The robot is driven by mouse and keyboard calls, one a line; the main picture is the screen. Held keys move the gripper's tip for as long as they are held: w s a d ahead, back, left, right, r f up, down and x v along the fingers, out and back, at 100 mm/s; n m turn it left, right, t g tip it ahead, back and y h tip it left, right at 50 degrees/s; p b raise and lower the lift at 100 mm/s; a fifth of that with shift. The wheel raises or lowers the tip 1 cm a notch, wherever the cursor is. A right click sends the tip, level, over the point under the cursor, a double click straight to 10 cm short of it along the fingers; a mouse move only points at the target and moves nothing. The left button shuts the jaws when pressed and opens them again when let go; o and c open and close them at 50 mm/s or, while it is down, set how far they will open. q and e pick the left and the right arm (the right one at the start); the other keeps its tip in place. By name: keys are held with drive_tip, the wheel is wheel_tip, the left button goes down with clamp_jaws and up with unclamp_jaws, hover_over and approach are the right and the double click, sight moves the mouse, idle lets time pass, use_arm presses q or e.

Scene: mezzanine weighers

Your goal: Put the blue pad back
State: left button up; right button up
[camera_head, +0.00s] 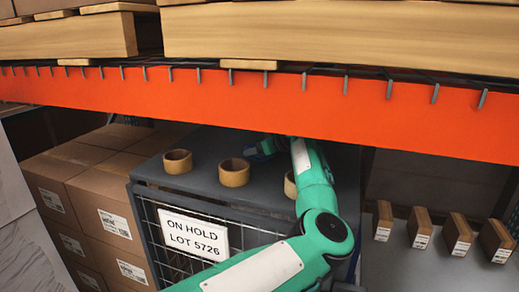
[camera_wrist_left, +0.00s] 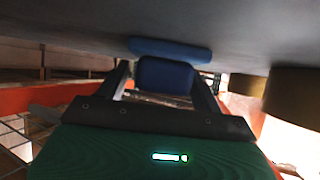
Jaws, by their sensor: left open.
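The blue pad (camera_wrist_left: 170,48) shows in the left wrist view as a flat blue slab against the grey top, with a darker blue block (camera_wrist_left: 165,75) joined to or touching it. My left gripper (camera_wrist_left: 163,88) is open, with its fingers on either side of the darker block; I cannot tell if they touch it. In the head view my green left arm reaches over the dark grey cage top (camera_head: 215,140), under the orange beam. A small dark blue patch (camera_head: 264,147) shows at its far end, and the fingers are hard to make out there. My right gripper is not in view.
Tan rings (camera_head: 178,161), (camera_head: 234,172) stand on the cage top, a third (camera_head: 290,185) partly behind my arm. The orange beam (camera_head: 260,108) hangs low above. Cartons (camera_head: 85,185) stand left; several small brown boxes (camera_head: 420,228) sit right. The cage bears an "ON HOLD" sign (camera_head: 193,233).

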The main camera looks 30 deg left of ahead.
use_arm(q)
drive_tip(key=shift+r, duration=0.15)
drive_tip(key=shift+d, duration=0.2)
drive_tip(key=b+v, duration=0.1)
drive_tip(key=v, duration=0.1)
drive_tip(key=b+v, duration=0.1)
drive_tip(key=v, duration=0.1)
drive_tip(key=f+b+v, duration=0.1)
drive_tip(key=v, duration=0.1)
drive_tip(key=shift+s+d+r, duration=0.1)
drive_tip(key=shift+d, duration=0.35)
drive_tip(key=d+b, duration=0.1)
drive_tip(key=d, duration=0.1)
drive_tip(key=s+d+b, duration=0.1)
drive_tip(key=d, duration=0.2)
drive_tip(key=d+b, duration=0.1)
drive_tip(key=d, duration=0.2)
drive_tip(key=shift+s+d+b, duration=0.15)
drive_tip(key=shift+d+b, duration=0.05)
drive_tip(key=shift+b, duration=0.1)
drive_tip(key=shift+s+d+r, duration=0.1)
drive_tip(key=shift+d+r, duration=0.05)
drive_tip(key=shift+d, duration=0.5)
